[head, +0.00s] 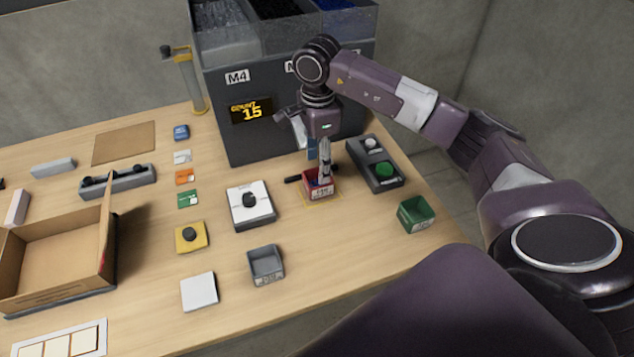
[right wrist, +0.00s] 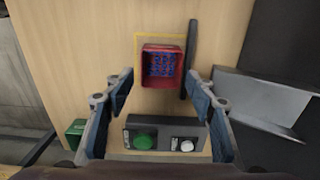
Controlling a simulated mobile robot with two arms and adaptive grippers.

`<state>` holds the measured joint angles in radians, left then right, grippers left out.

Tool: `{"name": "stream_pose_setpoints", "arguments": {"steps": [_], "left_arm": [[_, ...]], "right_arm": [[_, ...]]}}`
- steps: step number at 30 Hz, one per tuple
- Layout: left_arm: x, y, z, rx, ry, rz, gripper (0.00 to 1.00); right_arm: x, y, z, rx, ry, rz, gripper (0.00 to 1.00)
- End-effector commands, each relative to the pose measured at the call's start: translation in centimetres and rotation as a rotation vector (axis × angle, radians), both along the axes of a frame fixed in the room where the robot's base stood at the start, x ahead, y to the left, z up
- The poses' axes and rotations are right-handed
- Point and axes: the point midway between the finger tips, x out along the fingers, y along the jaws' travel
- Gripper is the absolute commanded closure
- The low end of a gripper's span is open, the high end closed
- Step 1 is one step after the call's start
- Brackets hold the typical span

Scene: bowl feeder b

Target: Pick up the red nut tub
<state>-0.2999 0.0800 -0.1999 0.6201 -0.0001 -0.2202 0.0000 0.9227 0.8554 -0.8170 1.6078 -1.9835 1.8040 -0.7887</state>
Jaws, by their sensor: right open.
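The red nut tub (head: 322,190) stands upright on the table inside a yellow outline in front of the dark feeder. In the right wrist view the red tub (right wrist: 147,82) holds several blue pieces. My right gripper (head: 321,163) hangs just above the tub, partly covering it. In the right wrist view the right gripper (right wrist: 160,77) is open, its fingers spread wide on either side of the line to the tub, with nothing between them held. Whether a finger touches the tub is hard to tell. My left gripper is out of view.
The feeder (head: 275,136) stands close behind the tub. A button box (head: 384,172) and a green tub (head: 415,214) lie to the right. A dark bar (right wrist: 191,60) lies beside the red tub.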

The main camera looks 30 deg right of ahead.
Motion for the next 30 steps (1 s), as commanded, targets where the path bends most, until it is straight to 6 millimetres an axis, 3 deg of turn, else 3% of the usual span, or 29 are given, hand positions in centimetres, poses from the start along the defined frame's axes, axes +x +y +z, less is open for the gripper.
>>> {"name": "stream_pose_setpoints", "arguments": {"steps": [12, 20, 28, 30], "left_arm": [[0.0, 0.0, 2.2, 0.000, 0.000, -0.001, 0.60], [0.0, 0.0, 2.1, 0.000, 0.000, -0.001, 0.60], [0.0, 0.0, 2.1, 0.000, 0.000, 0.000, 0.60], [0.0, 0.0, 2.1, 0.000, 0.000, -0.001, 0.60]], "right_arm": [[0.1, -0.1, -5.2, 0.003, 0.001, 0.000, 0.49], [0.1, -0.1, -5.7, 0.004, -0.002, 0.001, 0.49], [0.1, -0.1, -5.7, 0.004, -0.002, 0.001, 0.77], [0.1, -0.1, -5.7, 0.004, -0.002, 0.001, 0.79]]}}
